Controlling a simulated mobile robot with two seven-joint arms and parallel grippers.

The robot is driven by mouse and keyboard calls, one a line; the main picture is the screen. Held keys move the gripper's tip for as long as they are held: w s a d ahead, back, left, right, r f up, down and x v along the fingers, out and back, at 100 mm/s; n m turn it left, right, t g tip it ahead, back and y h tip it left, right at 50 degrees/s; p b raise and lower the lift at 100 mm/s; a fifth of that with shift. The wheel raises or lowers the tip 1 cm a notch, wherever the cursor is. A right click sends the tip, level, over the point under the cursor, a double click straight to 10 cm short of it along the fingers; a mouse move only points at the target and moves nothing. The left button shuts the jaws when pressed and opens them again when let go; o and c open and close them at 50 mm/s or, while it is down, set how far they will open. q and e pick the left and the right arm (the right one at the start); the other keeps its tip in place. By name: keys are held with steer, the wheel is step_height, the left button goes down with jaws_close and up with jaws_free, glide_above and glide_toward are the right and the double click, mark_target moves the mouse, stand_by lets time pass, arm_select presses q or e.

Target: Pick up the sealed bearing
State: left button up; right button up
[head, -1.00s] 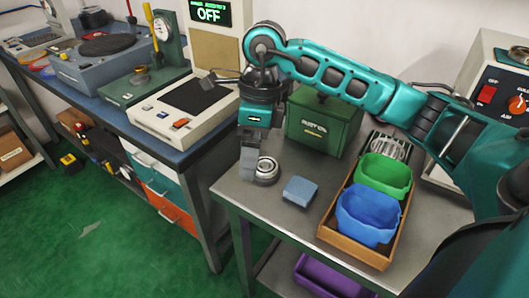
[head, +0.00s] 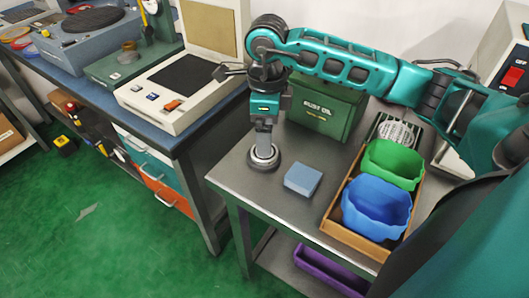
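A metallic bearing ring (head: 264,166) with a dark outer rim lies flat near the left edge of the grey metal table (head: 290,220). My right gripper (head: 264,152), on the teal arm from the right, points straight down with its fingers at the ring. The fingers cover part of the ring's middle and far side. They overlap in this view, so I cannot tell whether they are spread or closed on it. My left gripper is not in view.
A blue block (head: 302,180) lies just right of the ring. A wooden tray (head: 352,246) holds a green bin (head: 392,163) and a blue bin (head: 376,207). A green box (head: 327,110) stands behind. A slotted rack (head: 395,132) holds several rings.

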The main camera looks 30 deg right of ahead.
steer(key=f, duration=0.5)
steer(key=shift+s, duration=0.2)
steer(key=shift+c, duration=0.2)
steer(key=c, duration=1.1)
